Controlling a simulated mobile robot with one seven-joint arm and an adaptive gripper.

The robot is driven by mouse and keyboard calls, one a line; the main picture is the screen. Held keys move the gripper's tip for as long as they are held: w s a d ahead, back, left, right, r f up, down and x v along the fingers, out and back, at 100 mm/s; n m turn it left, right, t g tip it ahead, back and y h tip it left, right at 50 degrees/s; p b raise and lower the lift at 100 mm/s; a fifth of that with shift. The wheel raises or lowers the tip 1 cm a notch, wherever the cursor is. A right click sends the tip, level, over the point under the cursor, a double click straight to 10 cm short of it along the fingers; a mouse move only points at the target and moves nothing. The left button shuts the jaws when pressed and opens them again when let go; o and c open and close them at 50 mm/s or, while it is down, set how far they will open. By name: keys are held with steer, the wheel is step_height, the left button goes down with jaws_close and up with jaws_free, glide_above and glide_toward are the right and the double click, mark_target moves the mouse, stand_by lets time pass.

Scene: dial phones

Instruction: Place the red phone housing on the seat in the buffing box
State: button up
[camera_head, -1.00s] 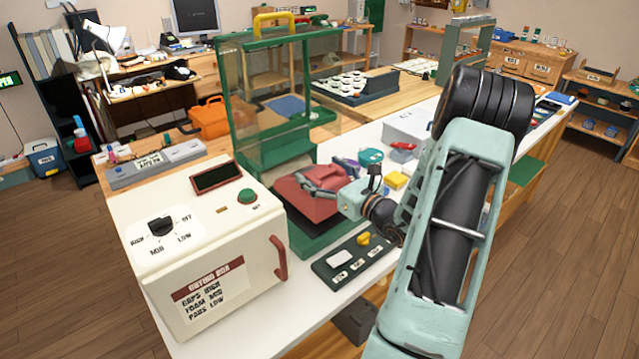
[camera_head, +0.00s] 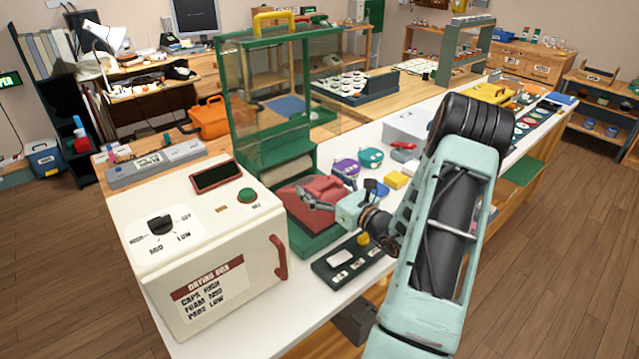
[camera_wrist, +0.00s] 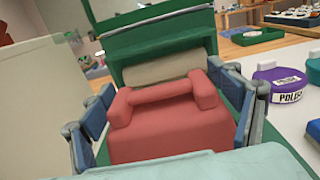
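The red phone housing (camera_head: 322,187) rests on the green base (camera_head: 312,240) at the front of the buffing box (camera_head: 270,100), a green-framed box with clear panels and a yellow handle. In the wrist view the housing (camera_wrist: 170,120) fills the middle, its cradle bar facing a beige roller (camera_wrist: 160,68). My gripper (camera_head: 305,203) is at the near side of the housing. In the wrist view its blue-padded fingers (camera_wrist: 165,105) are spread on both sides, apparently clear of the housing. The seat under the housing is hidden.
A cream drying box (camera_head: 200,240) stands to the left. A dark tray (camera_head: 350,262) with a yellow knob lies in front right.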

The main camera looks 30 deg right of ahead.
steer(key=o, duration=0.3)
steer(key=shift+r, duration=0.1)
steer(key=shift+r, duration=0.2)
steer(key=s+d+b, duration=0.1)
steer(key=s, duration=1.1)
steer(key=shift+d, duration=0.35)
steer(key=shift+f, duration=0.15)
